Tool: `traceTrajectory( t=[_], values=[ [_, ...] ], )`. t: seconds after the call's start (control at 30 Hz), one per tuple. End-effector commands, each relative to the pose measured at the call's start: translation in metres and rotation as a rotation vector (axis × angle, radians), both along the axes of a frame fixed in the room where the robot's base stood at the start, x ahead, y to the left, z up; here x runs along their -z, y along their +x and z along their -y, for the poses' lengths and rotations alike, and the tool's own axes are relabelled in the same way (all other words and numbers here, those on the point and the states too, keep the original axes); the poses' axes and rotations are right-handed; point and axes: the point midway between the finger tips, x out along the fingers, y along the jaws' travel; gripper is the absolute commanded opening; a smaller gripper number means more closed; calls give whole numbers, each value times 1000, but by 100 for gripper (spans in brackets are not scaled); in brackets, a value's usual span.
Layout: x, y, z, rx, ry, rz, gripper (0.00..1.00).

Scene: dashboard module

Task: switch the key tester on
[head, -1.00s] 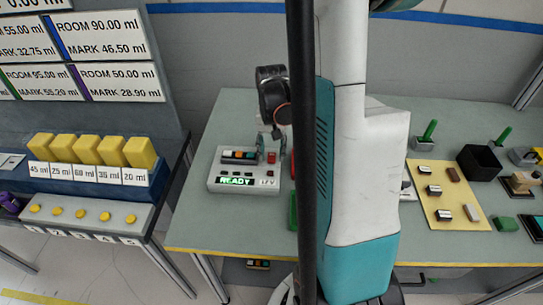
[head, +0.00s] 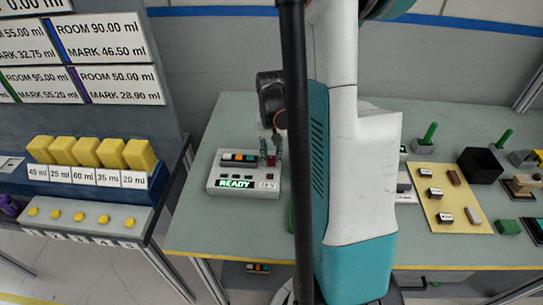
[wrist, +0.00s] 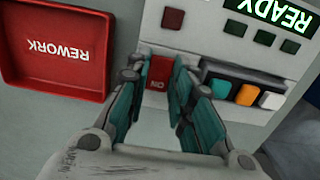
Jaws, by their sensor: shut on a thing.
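The key tester (head: 222,186) is a light grey box near the left of the grey table, with a lit green READY display (head: 236,184). Its red rocker switch, marked ON in the wrist view (wrist: 160,76), sits on the panel beside the row of coloured keys. My gripper (head: 269,157) is down at the switch, with one finger on each side of it. The wrist view shows the gripper (wrist: 160,62) shut on the switch. The fingers hide the switch's edges, so I cannot tell its tilt.
A red REWORK tray (wrist: 55,50) lies beside the tester. Teal, orange and white keys (wrist: 246,94) are close to one finger. A black box (head: 480,164) and a yellow board (head: 443,190) stand farther right. My arm hides the table's middle.

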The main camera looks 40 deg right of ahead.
Motion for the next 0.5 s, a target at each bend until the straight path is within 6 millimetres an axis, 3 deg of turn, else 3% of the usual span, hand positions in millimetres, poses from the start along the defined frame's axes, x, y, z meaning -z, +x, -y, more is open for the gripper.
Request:
traceTrajectory(
  t=[0.33, 0.37, 0.4, 0.43, 0.5],
  values=[
    [0, 1, 1, -1, 42, -36, 0],
    [0, 1, 1, -1, 42, -36, 24],
    [0, 1, 1, -1, 42, -36, 33],
    [0, 1, 1, -1, 42, -36, 40],
    [0, 1, 1, 0, 42, -36, 42]
  ],
)
